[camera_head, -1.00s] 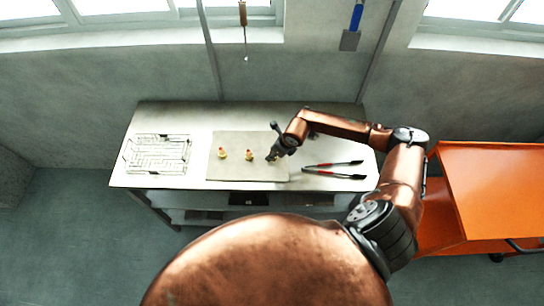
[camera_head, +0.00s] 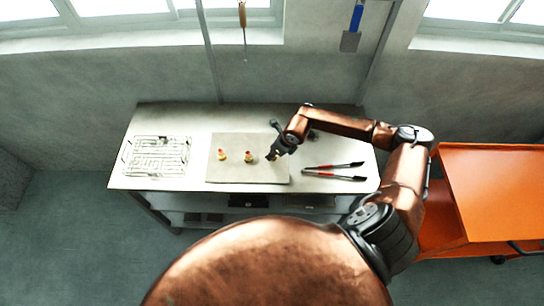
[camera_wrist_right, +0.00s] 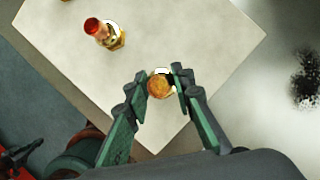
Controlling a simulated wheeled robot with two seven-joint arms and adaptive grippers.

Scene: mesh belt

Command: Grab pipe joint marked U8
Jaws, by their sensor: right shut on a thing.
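Two small brass pipe joints with red tops, a left one (camera_head: 222,155) and a middle one (camera_head: 249,156), stand apart on a square beige board (camera_head: 228,172). My right gripper (camera_head: 272,157) is over the right part of the board. In the right wrist view its two fingers (camera_wrist_right: 158,88) close around a third pipe joint (camera_wrist_right: 159,87), whose round orange-brown end faces the camera. A red-topped joint (camera_wrist_right: 102,33) stands clear of the fingers there. No marking is legible on any joint. My left gripper is not in view.
A wire mesh maze-like piece (camera_head: 157,157) lies at the left of the white table (camera_head: 200,120). Red-and-black tongs or pliers (camera_head: 334,170) lie right of the board. An orange cart (camera_head: 490,190) stands right of the table. Tools hang on the back wall.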

